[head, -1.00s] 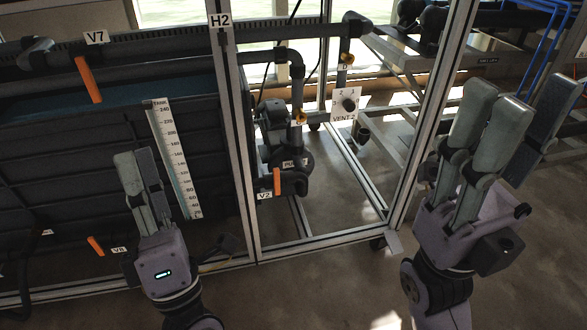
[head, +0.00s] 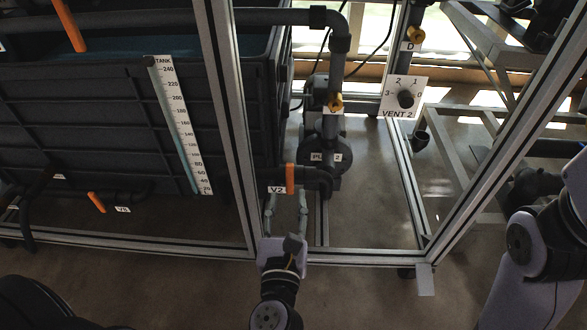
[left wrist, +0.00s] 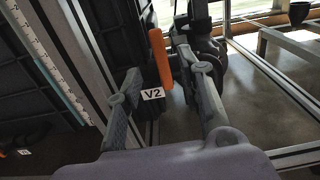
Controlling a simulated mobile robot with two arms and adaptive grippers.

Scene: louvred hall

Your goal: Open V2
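The V2 valve has an orange handle (head: 290,178), which stands upright across a short dark horizontal pipe. Its white V2 label (head: 277,189) sits just left of the handle's lower end. My left gripper (head: 286,197) is open, its fingers pointing up at the handle from just below in the head view. In the left wrist view the orange handle (left wrist: 160,58) shows between the two spread fingers (left wrist: 160,68), nearer the right one. I cannot tell whether a finger touches it. My right gripper is out of view; only part of that arm shows at right.
A frame post (head: 228,130) stands left of V2, and a bottom rail (head: 350,256) runs below it. A pump (head: 325,158) and the VENT 2 dial (head: 405,99) are behind and to the right. Another orange handle (head: 97,202) is low on the tank at left.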

